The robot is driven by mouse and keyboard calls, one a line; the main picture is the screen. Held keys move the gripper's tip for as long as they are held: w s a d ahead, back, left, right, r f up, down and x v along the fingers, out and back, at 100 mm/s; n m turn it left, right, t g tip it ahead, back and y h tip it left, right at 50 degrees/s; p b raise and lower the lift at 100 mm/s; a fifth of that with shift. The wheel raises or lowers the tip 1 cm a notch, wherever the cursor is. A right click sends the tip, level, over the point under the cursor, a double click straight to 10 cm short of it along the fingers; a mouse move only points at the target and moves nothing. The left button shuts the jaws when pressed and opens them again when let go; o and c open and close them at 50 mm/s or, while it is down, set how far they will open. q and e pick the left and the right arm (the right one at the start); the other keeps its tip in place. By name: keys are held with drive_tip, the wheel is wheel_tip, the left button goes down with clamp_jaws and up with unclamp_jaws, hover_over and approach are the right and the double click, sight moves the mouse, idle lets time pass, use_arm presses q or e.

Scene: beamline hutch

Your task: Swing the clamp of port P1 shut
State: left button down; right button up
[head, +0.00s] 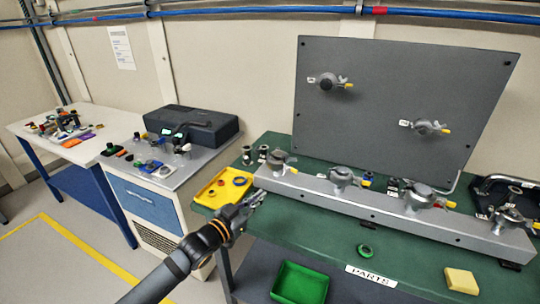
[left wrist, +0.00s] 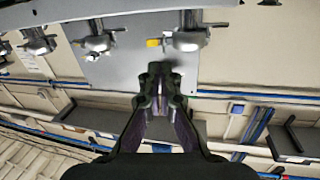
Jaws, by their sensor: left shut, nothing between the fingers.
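A grey metal rail (head: 385,205) on the green bench carries several ports with clamps: the leftmost port (head: 278,160), a second port (head: 345,178), a third port (head: 420,198) and a right-end port (head: 510,220). The small port labels are unreadable, so I cannot tell which is P1 or how its clamp stands. My left gripper (head: 256,200) is shut and empty, in front of and below the leftmost port, apart from it. In the left wrist view its closed fingers (left wrist: 160,76) point toward a grey plate with ports (left wrist: 185,38). My right gripper is out of view.
A dark upright panel (head: 400,75) with two more ports stands behind the rail. A yellow tray (head: 208,192) lies left of the rail. A green bin (head: 300,283), a green ring (head: 365,250) and a yellow block (head: 461,280) are in front.

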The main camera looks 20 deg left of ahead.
use_arm(q)
drive_tip(key=s+d+r, duration=0.1)
drive_tip(key=b, duration=0.4)
approach(294, 171)
drive_tip(key=shift+n+h, duration=0.3)
drive_tip(key=x, duration=0.6)
drive_tip(key=shift+a, duration=0.2)
drive_tip(key=shift+w+d+f, duration=0.1)
drive_tip(key=shift+w+d, duration=0.05)
drive_tip(key=shift+w, duration=0.35)
